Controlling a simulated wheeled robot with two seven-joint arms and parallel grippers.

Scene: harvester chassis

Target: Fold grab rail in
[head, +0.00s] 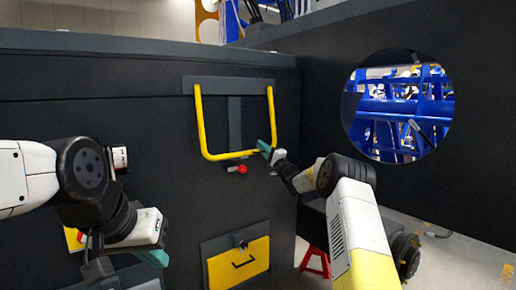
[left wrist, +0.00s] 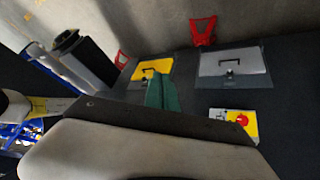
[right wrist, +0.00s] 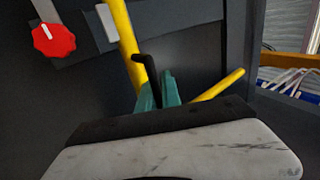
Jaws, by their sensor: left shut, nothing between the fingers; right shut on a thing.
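The yellow grab rail (head: 229,155) is a U shape hanging from a dark bracket on the black chassis panel, its bottom bar low and uprights either side. My right gripper (head: 265,149) is shut on the rail near its lower right corner. In the right wrist view the rail (right wrist: 126,38) passes behind the teal fingers (right wrist: 159,88), and a black hooked piece (right wrist: 148,64) shows between them. The fingers hide the rail's corner. My left gripper (head: 150,258) is shut and empty, low at the left; its teal fingers (left wrist: 162,92) show in the left wrist view.
A red knob (head: 240,169) sits just below the rail's bottom bar. A yellow-and-grey hatch (head: 238,262) is lower on the panel. A red stand (head: 316,262) is on the floor at right. A dark wall with a round opening (head: 398,106) stands at right.

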